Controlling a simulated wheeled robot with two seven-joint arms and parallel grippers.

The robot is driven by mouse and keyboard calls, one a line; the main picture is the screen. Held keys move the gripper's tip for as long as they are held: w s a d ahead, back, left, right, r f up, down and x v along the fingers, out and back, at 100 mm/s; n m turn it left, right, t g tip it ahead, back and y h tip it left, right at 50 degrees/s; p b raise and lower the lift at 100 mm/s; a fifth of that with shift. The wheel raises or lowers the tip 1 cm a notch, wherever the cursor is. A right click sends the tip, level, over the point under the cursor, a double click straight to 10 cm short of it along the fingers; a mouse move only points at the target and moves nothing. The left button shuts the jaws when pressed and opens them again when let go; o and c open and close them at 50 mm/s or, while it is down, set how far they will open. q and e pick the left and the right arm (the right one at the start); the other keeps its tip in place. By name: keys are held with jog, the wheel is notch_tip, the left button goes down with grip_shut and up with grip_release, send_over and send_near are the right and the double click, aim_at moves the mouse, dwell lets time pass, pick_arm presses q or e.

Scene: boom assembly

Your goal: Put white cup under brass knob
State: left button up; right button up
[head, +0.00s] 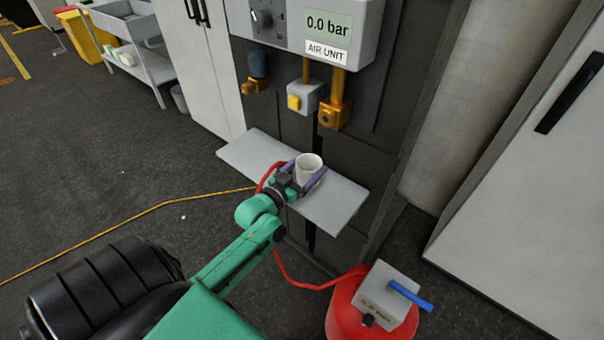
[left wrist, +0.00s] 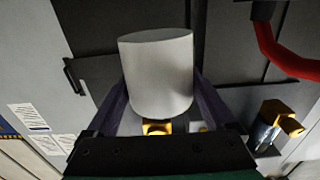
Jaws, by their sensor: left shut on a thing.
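The white cup (head: 310,167) is upright at the grey shelf, with its open top showing. My left gripper (head: 299,174) has its purple fingers shut around the cup's sides. The cup also fills the middle of the left wrist view (left wrist: 157,75) between the fingers (left wrist: 158,100). I cannot tell whether its base touches the shelf. Brass fittings hang above the shelf: a large one with a round knob (head: 330,116) above and slightly right of the cup, and a smaller one (head: 250,87) at the left. A brass part (left wrist: 157,128) shows beside the cup in the left wrist view. My right gripper is out of view.
The grey shelf (head: 245,152) juts from the dark panel, with bare room left and right of the cup. A yellow button box (head: 304,98) hangs between the brass fittings. A red hose (head: 290,275) runs below to a red tank (head: 345,310).

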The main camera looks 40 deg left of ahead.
aim_at(300, 180)
pick_arm(q)
jog(key=f, duration=0.3)
jog(key=shift+s+a+f, duration=0.2)
jog(key=shift+s+a, duration=0.15)
jog(key=shift+a, duration=0.05)
jog(key=f, duration=0.2)
jog(key=f+b, duration=0.1)
jog(key=shift+w+d+f, duration=0.15)
jog(key=shift+w+d, duration=0.15)
jog(key=shift+f, duration=0.15)
jog(key=shift+s, duration=0.1)
jog(key=shift+a, duration=0.1)
jog(key=o, duration=1.2)
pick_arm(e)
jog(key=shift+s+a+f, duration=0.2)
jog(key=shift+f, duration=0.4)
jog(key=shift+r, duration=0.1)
